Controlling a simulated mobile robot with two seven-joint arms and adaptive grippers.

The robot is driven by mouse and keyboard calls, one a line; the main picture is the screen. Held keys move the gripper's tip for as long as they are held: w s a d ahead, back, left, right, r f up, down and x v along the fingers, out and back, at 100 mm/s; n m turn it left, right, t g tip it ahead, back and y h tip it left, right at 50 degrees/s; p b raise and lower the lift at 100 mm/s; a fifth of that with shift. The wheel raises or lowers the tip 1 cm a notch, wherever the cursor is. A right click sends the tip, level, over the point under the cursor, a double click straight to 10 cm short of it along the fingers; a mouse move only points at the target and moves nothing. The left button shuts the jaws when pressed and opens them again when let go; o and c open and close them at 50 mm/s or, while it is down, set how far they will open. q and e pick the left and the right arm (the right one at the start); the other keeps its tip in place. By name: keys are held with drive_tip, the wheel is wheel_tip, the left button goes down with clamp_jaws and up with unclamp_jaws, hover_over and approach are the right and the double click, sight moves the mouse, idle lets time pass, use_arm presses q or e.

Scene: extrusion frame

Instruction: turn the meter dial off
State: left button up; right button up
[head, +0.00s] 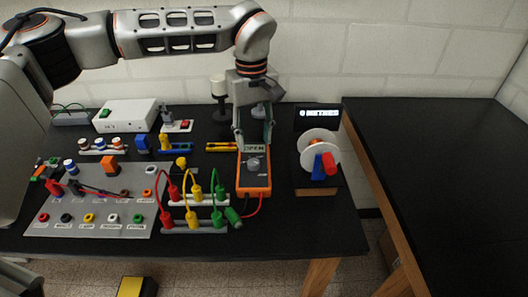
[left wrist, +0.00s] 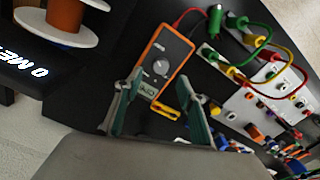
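The meter (head: 254,182) is an orange-edged multimeter with a dark grey face, lying on the black table. Its round grey dial (head: 253,164) sits mid-face, and its screen seems to read OPEN. The meter also shows in the left wrist view (left wrist: 176,50), with the dial (left wrist: 161,67) between and just beyond the fingertips. My left gripper (head: 253,147) points down over the screen end of the meter. Its two green-grey fingers are spread, with nothing between them in the left wrist view (left wrist: 160,80). Whether a fingertip touches the meter is unclear. My right gripper is not in view.
Left of the meter stand banana-plug leads (head: 195,190) in red, yellow and green, and a grey socket panel (head: 95,205). A white spool (head: 319,146) on a dark stand with a lit display is close on the right. The right table (head: 440,150) is bare.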

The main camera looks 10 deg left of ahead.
sight(254, 162)
use_arm(q)
drive_tip(key=shift+a+f+p, duration=0.15)
drive_tip(key=shift+f+p, duration=0.15)
drive_tip(key=shift+f, duration=3.5)
drive_tip(key=c, duration=1.1)
